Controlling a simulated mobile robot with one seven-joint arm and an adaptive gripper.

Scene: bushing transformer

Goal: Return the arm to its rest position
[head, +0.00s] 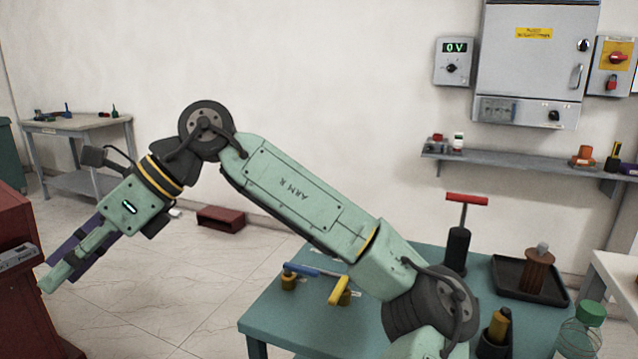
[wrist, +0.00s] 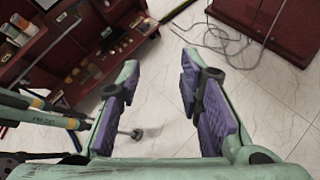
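My gripper (head: 68,262) is at the left of the head view, at the end of my pale green arm. The arm reaches up and left over the teal table, then bends down at the elbow. In the wrist view my gripper (wrist: 158,105) has its two purple-padded fingers wide apart. Nothing is between the pads but a view of the tiled floor below. The fingers point down and left, close to the red cabinet (head: 22,300) at the left edge. I cannot tell from the head view how far the gripper is from that cabinet.
The teal table (head: 290,318) holds a red-handled tool (head: 459,235), a black tray (head: 510,285) and several small tools. A grey side table (head: 75,124) stands back left. A red box (head: 221,219) lies on the floor. In the wrist view, red shelving (wrist: 75,60) and loose cables (wrist: 215,40) show.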

